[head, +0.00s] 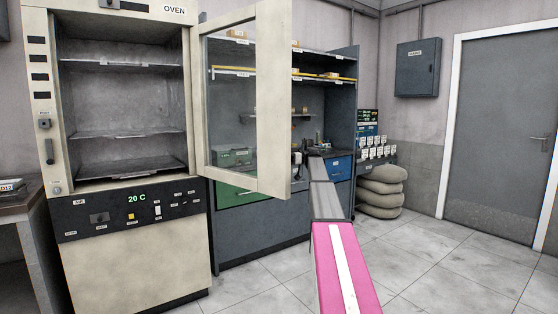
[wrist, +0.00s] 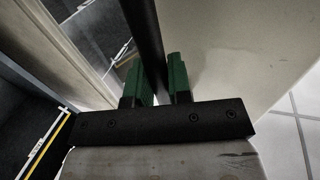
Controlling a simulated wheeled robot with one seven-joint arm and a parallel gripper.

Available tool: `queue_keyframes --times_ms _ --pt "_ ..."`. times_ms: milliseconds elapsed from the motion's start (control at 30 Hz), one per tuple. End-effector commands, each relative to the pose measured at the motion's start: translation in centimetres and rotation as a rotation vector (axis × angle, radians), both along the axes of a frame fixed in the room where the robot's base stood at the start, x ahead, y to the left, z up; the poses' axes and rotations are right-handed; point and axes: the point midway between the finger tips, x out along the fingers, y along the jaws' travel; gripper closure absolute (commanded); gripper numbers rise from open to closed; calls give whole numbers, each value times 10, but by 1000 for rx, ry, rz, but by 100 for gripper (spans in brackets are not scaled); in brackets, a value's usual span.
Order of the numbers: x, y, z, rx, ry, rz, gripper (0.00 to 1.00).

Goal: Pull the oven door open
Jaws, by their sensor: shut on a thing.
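The oven (head: 130,265) is a cream cabinet at the left of the head view, with bare wire shelves inside. Its cream door (head: 272,100), with a glass pane, stands wide open, swung out to the right from the oven's right side. My gripper (wrist: 159,78) has green fingers closed around the dark bar handle (wrist: 143,25) of the door in the wrist view. The door face (wrist: 215,50) fills the right of that view. In the head view my gripper shows only partly by the door's right edge, and the handle is hidden behind the door.
A dark shelf unit with a bench and blue drawer (head: 340,168) stands behind the door. Stacked sacks (head: 382,190) and a grey room door (head: 497,140) are at the right. A side table (head: 22,204) stands left of the oven. The tiled floor (head: 440,255) at front right is clear.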

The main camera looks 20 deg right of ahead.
Motion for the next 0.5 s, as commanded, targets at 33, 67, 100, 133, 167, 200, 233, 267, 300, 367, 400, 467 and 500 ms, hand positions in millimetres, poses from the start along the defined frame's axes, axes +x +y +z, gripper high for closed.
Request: queue_keyframes --times_ms 33,67,100,133,167,200,233,267,300,367,400,467,500 --pt "0 0 0 0 0 1 100" --pt "0 0 0 0 0 1 100" --pt "0 0 0 0 0 1 100" --pt "0 0 0 0 0 1 100" --pt "0 0 0 0 0 0 78" --pt "0 0 0 0 0 0 65" --pt "0 0 0 0 0 0 57" --pt "0 0 0 0 0 0 57" --pt "0 0 0 0 0 0 57" --pt "0 0 0 0 0 0 57" --pt "0 0 0 0 0 0 57" --pt "0 1 0 0 0 -1 57" --pt "0 0 0 0 0 -1 57"
